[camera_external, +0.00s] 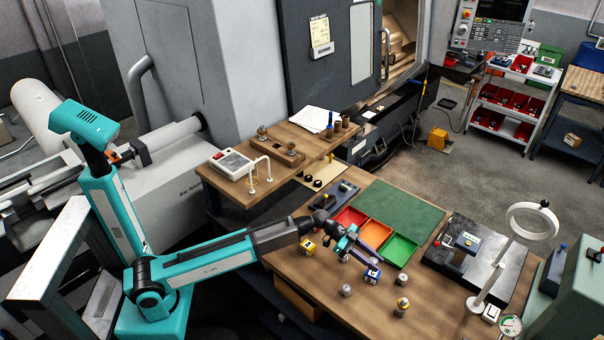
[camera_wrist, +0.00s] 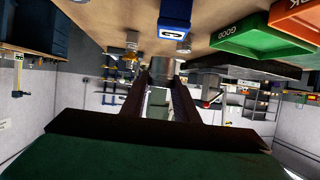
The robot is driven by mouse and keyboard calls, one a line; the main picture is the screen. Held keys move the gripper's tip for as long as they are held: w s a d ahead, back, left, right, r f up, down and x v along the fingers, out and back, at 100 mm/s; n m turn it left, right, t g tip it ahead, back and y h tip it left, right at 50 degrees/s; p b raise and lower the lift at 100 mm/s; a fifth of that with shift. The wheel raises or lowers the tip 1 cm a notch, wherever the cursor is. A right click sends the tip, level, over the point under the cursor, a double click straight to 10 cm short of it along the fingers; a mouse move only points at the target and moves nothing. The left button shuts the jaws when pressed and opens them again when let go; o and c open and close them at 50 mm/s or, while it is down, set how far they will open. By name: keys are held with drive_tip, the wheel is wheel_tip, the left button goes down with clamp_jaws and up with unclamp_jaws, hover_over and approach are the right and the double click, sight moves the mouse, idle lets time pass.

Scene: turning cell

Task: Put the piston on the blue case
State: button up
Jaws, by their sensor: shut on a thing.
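My gripper (camera_external: 346,241) is over the near left part of the wooden bench, close to the blue case. In the wrist view its dark fingers (camera_wrist: 160,85) are shut on a silver-grey cylindrical piston (camera_wrist: 162,69) at their tips. The blue case (camera_external: 372,274) stands on the bench, just below and right of my gripper in the external view. It also shows at the top of the wrist view (camera_wrist: 174,18), apart from the piston. In the external view the held piston is too small and covered to make out clearly.
Small metal parts (camera_external: 346,290) (camera_external: 402,306) stand on the near bench. Red (camera_external: 349,217), orange (camera_external: 374,232) and green (camera_external: 401,247) trays lie behind. A ring lamp (camera_external: 531,222) stands at right.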

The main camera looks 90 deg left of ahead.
drive_tip(key=shift+w, duration=0.55)
drive_tip(key=shift+f, duration=0.1)
drive_tip(key=shift+f+p, duration=0.75)
drive_tip(key=shift+f, duration=0.95)
drive_tip(key=shift+f, duration=0.15)
drive_tip(key=o, duration=1.1)
drive_tip(key=shift+a+r, duration=0.1)
drive_tip(key=shift+r, duration=0.1)
drive_tip(key=b+v, duration=0.3)
drive_tip(key=v, duration=0.9)
